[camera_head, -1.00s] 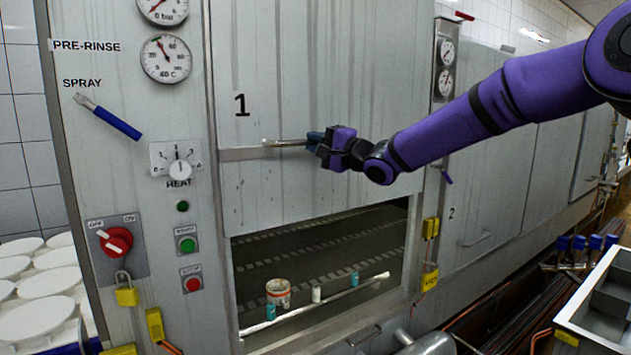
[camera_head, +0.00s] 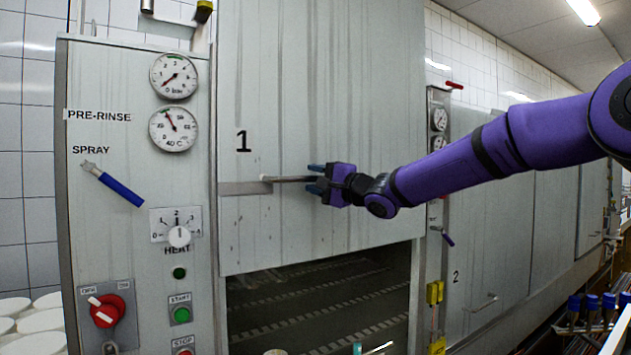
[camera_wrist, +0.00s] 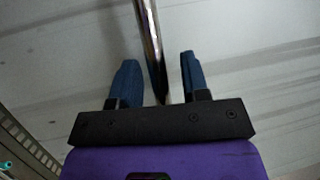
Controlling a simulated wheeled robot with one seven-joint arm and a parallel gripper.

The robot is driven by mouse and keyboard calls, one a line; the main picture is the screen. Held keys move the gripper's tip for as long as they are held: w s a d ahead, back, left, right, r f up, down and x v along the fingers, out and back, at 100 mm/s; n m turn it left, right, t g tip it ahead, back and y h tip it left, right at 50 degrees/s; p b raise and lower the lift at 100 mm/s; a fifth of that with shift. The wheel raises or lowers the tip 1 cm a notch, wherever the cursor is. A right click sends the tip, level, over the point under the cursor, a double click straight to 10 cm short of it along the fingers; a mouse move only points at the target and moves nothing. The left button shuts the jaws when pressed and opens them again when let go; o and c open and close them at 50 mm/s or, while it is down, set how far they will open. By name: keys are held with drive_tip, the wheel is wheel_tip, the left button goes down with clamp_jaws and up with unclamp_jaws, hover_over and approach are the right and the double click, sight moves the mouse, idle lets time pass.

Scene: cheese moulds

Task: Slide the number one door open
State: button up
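The number one door (camera_head: 320,120) is a tall grey metal panel marked "1". It is partly raised, with a dark opening (camera_head: 320,300) below its bottom edge. A bar handle (camera_head: 288,179) sticks out from a plate on the door's left part. My gripper (camera_head: 315,178) is at the handle's right end, with one blue finger above the bar and one below. In the wrist view the handle (camera_wrist: 150,40) runs between the two fingers, with a gap on each side, so the gripper is open around it.
A control panel (camera_head: 140,220) with gauges, a heat knob and buttons stands left of the door. A second door (camera_head: 490,220) marked "2" is at the right. Slatted racking shows inside the opening.

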drive_tip(key=v, duration=1)
drive_tip(key=shift+s+d, duration=0.25)
drive_tip(key=shift+d, duration=0.1)
drive_tip(key=shift+f, duration=0.1)
drive_tip(key=s+d+f+n+t+h, duration=0.1)
drive_tip(key=s+d+f+h, duration=0.2)
drive_tip(key=s+d+h, duration=0.55)
drive_tip(key=s+d+f+h, duration=0.3)
drive_tip(key=s+d+h, duration=0.5)
drive_tip(key=d+h, duration=0.15)
drive_tip(key=s+d+f+n+g, duration=0.1)
drive_tip(key=s+f+g, duration=0.1)
drive_tip(key=s, duration=0.5)
drive_tip(key=s+d+f+n+g, duration=0.2)
drive_tip(key=s+f, duration=0.2)
drive_tip(key=s, duration=0.4)
drive_tip(key=s+d+f+n+g+y, duration=0.1)
drive_tip(key=s+d+f+g, duration=0.1)
drive_tip(key=s+f, duration=0.2)
drive_tip(key=s, duration=0.3)
drive_tip(key=shift+s+n+g, duration=0.4)
